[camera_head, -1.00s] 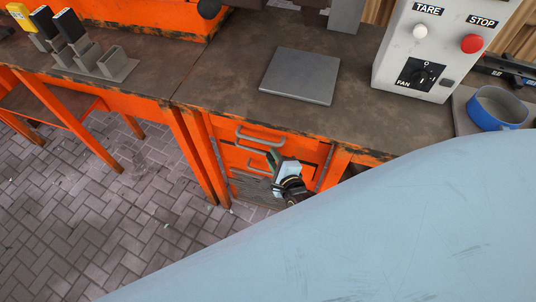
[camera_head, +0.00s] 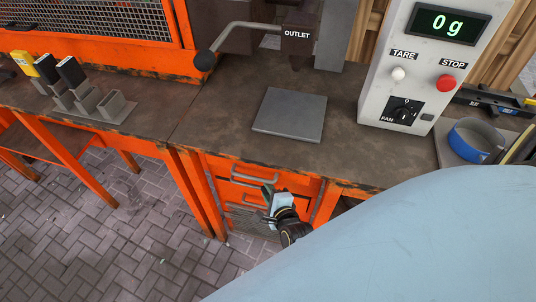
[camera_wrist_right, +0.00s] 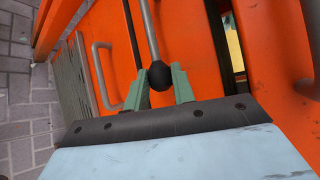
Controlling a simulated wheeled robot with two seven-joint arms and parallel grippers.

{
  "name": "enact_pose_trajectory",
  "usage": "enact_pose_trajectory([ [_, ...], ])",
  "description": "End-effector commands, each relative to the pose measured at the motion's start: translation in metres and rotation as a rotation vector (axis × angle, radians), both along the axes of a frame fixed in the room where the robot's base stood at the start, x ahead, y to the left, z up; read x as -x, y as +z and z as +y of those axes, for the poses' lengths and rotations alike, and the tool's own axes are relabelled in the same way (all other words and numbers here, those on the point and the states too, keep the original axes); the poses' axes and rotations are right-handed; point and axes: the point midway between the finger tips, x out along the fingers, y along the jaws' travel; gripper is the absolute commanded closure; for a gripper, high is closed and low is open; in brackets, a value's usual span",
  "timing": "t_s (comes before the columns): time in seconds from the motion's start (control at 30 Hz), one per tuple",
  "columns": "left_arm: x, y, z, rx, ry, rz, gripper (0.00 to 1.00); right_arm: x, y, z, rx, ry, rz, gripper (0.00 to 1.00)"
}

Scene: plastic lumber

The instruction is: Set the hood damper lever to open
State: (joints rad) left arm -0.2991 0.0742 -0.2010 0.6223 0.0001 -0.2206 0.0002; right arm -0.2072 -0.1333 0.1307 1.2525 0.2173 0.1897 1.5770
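In the wrist view a grey rod lever ends in a black ball knob (camera_wrist_right: 160,75); I cannot tell whether it is the hood damper lever. My right gripper (camera_wrist_right: 160,82) has its green fingers apart, with the knob between or just beyond the tips. Firm contact does not show. Another lever with a black ball knob (camera_head: 204,61) sticks out left near the OUTLET sign (camera_head: 297,34). My left gripper is out of view.
The orange drawer unit (camera_head: 222,170) has grey handles. Above it lies a grey plate (camera_head: 290,115) on the worn bench. A control box (camera_head: 423,70) reads 0 g. A blue bowl (camera_head: 474,141) is at right. My pale arm covers the lower right.

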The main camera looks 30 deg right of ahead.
Motion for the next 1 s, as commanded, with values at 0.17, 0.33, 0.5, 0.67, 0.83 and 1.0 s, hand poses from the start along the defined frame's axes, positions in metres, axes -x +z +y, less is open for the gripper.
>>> enact_pose_trajectory([
  [0.17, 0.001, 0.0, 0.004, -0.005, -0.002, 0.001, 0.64, -0.001, 0.002, -0.001, 0.001, -0.001, -0.005, 0.54],
  [0.33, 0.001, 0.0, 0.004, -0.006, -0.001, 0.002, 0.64, -0.001, 0.001, 0.0, 0.001, -0.001, -0.004, 0.54],
  [0.5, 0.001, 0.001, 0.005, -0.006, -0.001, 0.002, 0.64, 0.003, 0.002, 0.0, 0.001, -0.001, -0.002, 0.54],
  [0.67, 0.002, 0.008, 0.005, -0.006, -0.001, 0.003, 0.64, 0.024, 0.011, 0.003, 0.001, -0.001, -0.001, 0.54],
  [0.83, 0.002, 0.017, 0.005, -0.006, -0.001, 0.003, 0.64, 0.06, 0.024, 0.009, 0.0, -0.001, 0.001, 0.54],
  [1.0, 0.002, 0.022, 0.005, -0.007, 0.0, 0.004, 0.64, 0.093, 0.037, 0.015, 0.0, -0.002, -0.001, 0.54],
])
